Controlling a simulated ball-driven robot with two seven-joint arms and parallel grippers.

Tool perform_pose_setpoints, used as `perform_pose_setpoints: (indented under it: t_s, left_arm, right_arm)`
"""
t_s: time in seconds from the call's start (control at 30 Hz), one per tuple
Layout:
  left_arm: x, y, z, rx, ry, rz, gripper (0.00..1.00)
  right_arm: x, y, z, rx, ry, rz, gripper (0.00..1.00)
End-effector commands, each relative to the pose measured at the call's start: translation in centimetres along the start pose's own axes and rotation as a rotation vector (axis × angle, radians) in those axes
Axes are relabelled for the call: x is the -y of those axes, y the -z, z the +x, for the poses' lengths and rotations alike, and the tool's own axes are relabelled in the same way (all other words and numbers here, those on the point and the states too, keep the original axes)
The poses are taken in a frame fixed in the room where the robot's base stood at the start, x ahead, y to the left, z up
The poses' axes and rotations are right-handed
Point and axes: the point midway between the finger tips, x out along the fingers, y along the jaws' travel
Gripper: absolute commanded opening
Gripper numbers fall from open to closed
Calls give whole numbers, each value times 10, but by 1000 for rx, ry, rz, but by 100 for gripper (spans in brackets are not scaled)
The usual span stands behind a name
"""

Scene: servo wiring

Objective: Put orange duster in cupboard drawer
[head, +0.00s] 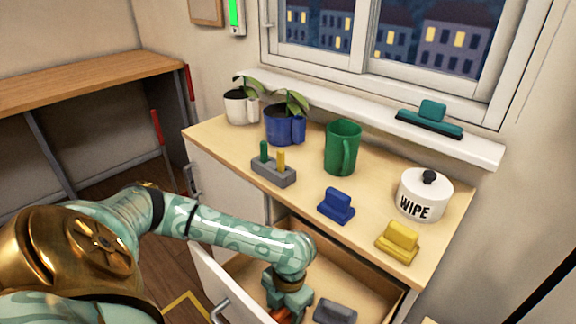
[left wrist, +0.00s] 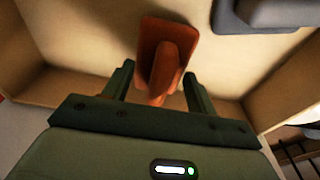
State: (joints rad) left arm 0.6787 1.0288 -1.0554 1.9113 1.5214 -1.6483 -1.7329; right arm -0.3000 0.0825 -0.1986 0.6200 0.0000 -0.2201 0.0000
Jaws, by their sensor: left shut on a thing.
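The orange duster (left wrist: 176,48) is in the left wrist view, its handle between the fingers of my left gripper (left wrist: 158,88), which is shut on it. In the head view my left gripper (head: 288,300) reaches down into the open drawer (head: 350,258) of the cupboard (head: 228,180), and only a bit of the orange duster (head: 281,315) shows below it. From the wrist view the duster is inside the drawer, over its floor; I cannot tell whether it touches the floor. My right gripper is not in view.
A grey duster (head: 335,311) lies in the drawer, right of my gripper. On the cupboard top stand a blue duster (head: 336,206), a yellow duster (head: 397,242), a WIPE jar (head: 424,196), a green mug (head: 341,148) and a grey peg block (head: 273,171). A teal duster (head: 430,120) sits on the sill.

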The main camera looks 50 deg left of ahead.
Motion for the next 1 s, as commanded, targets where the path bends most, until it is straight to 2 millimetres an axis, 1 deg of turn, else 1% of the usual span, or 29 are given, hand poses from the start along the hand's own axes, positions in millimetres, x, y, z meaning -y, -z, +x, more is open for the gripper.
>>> perform_pose_setpoints:
  t_s: [0.03,0.07,0.37,0.4,0.43,0.47,0.77,0.87,0.97,1.0]
  left_arm:
    - [0,-2,15,-6,-1,0,26]
    - [0,-2,17,-5,-1,0,26]
    - [0,-2,15,0,-1,0,26]
    - [0,-2,15,1,-1,0,66]
    - [0,-2,15,1,-1,0,74]
    - [0,-2,15,1,-1,0,79]
    - [0,-3,12,2,-1,0,79]
    - [0,-3,0,6,-1,0,79]
    - [0,-3,-23,11,-1,0,79]
    - [0,-3,-34,11,1,0,79]
  right_arm:
    - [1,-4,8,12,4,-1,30]
    - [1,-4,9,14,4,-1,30]
    - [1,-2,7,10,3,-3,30]
    - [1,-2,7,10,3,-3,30]
    - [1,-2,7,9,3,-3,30]
    - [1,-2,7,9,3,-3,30]
    - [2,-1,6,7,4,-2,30]
    - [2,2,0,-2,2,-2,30]
    - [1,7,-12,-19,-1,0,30]
    - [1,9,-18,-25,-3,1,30]
